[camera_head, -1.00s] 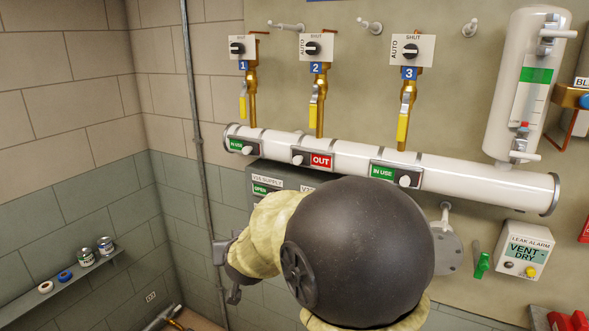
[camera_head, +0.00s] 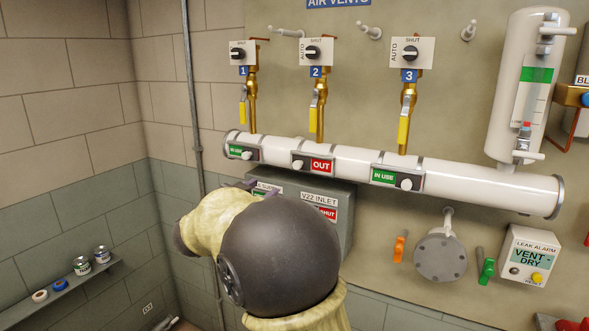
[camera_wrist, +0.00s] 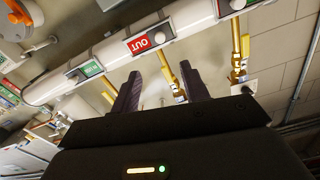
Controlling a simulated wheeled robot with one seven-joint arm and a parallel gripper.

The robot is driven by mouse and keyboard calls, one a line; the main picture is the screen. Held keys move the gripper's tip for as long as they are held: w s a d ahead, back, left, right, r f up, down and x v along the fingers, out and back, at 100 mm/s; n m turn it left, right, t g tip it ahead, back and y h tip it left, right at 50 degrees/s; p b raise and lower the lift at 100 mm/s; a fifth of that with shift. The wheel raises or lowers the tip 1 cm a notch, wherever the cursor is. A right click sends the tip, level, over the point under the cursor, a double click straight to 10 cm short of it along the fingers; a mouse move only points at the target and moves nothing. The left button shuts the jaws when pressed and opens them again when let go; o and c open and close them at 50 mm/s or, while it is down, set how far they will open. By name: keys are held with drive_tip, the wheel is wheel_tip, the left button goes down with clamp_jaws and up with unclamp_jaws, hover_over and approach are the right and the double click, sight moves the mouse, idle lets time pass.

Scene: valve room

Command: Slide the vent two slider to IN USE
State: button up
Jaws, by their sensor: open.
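The vent two slider (camera_head: 312,163) is on the white pipe below the valve marked 2. Its white knob (camera_head: 298,164) sits at the left and the red OUT label shows at the right. In the wrist view, which is turned upside down, the OUT label (camera_wrist: 138,45) and knob (camera_wrist: 159,38) lie beyond my fingertips. My gripper (camera_wrist: 148,78) is open and empty, its two dark fingers apart and not visibly touching the slider. In the head view my arm hides most of the gripper; a dark part shows just below the pipe's left end.
The vent one slider (camera_head: 242,153) and vent three slider (camera_head: 397,179) flank it, both showing green IN USE. Yellow-handled valves (camera_head: 316,115) stand above the pipe. A grey box (camera_head: 345,212) marked V22 INLET is close below, behind my arm. Wall pegs jut out higher up.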

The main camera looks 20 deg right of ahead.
sight(296, 167)
drive_tip(key=p+x, duration=0.5)
drive_tip(key=x, duration=1.2)
drive_tip(key=shift+w+d+p, duration=0.15)
drive_tip(key=shift+p, duration=0.15)
clamp_jaws()
